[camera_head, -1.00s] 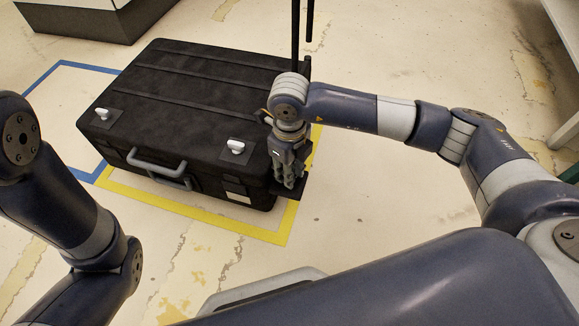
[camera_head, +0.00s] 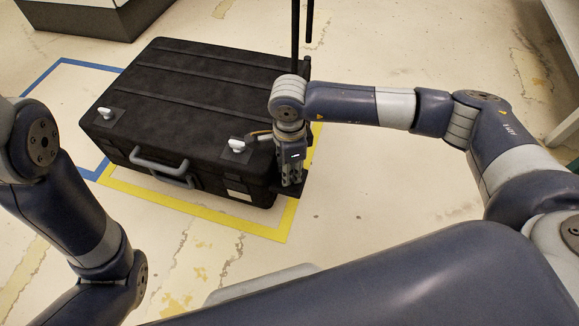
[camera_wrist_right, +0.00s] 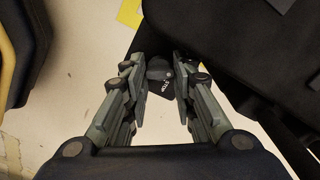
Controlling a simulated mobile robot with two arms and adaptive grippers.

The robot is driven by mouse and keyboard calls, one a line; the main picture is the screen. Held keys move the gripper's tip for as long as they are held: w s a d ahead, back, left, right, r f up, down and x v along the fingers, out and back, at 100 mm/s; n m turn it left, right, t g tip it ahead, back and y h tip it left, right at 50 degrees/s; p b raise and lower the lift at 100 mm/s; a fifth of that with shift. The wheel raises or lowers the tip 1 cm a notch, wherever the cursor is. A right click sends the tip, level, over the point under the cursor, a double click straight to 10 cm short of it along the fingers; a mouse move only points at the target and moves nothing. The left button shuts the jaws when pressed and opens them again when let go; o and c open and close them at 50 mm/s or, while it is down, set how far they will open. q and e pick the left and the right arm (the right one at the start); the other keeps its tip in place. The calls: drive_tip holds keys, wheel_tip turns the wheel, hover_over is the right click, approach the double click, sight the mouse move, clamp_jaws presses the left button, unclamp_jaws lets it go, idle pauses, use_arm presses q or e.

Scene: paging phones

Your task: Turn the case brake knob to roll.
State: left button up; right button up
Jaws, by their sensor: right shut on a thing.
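The black case (camera_head: 205,95) lies flat on the floor, with a grey handle (camera_head: 160,166) on its near side. My right gripper (camera_head: 290,182) points down at the case's near right corner, over a small dark plate. In the right wrist view, a small dark knob (camera_wrist_right: 159,69) sits between the fingertips of the right gripper (camera_wrist_right: 158,66), which is shut on it. White lettering shows on a dark surface just beside the knob, partly hidden; I cannot read the knob's setting. My left arm shows at the left, but its gripper is out of view.
Two white latches, one left (camera_head: 104,113) and one right (camera_head: 237,145), stand on the case top. Yellow tape (camera_head: 220,218) and blue tape (camera_head: 48,77) mark the floor. A dark-based unit (camera_head: 85,22) stands at the back left. The floor right of the case is clear.

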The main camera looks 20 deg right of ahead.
drive_tip(key=shift+n, duration=1.1)
drive_tip(key=o, duration=0.8)
wheel_tip(320, 180, up, 12)
idle(0.3)
